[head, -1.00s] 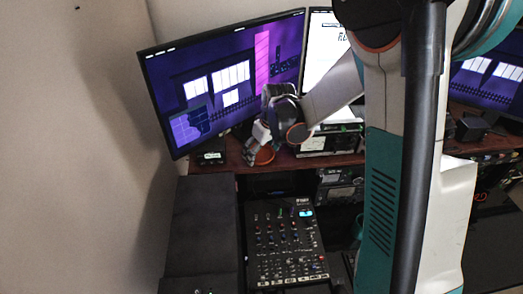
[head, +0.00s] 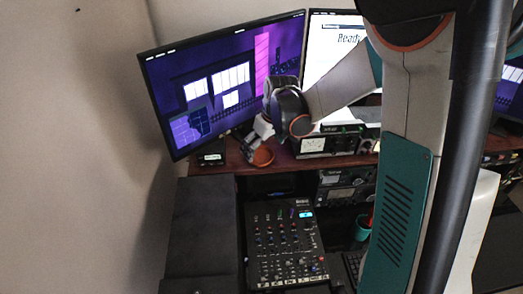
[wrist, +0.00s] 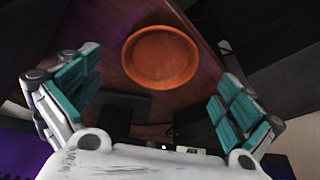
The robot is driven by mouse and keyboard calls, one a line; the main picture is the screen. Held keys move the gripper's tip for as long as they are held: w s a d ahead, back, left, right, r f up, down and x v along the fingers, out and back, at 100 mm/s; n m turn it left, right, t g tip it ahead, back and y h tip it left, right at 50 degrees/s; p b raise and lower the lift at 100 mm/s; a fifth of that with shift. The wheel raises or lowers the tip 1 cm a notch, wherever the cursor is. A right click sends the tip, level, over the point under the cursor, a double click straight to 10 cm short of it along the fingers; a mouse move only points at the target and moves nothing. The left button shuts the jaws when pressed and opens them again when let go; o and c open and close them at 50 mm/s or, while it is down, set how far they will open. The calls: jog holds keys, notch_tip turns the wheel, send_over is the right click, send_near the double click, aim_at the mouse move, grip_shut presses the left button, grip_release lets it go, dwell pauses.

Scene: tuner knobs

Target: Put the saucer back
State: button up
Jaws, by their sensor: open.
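An orange round saucer (head: 263,158) sits on the reddish-brown desk near its front edge, below the left monitor. In the wrist view the saucer (wrist: 160,57) is a shallow dish seen from above, in the upper middle. My gripper (head: 258,142) is just above and beside the saucer in the head view. In the wrist view my gripper (wrist: 160,75) is open, with teal-padded fingers left and right, and nothing is between the pads. The saucer appears beyond the fingers and apart from both. In the head view the gripper partly hides the saucer.
A purple-lit monitor (head: 228,85) stands behind the gripper. A small clock-like box (head: 211,158) is left of the saucer, and a radio unit (head: 328,143) is to its right. A mixer (head: 286,243) sits lower in front, beside a dark cabinet (head: 203,225). A teal cup (head: 362,228) is near my arm.

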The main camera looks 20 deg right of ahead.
jog(key=a+v, duration=0.1)
jog(key=v, duration=0.7)
jog(key=s+r+m+t, duration=0.2)
jog(key=s+r, duration=0.2)
jog(key=s, duration=0.7)
jog(key=s+r+m+t+h, duration=0.1)
jog(key=s+r, duration=0.3)
jog(key=s, duration=0.7)
jog(key=shift+s+m+t+p, duration=0.2)
jog(key=shift+m+t+p, duration=0.15)
jog(key=shift+m+t, duration=0.3)
jog(key=shift+a, duration=0.1)
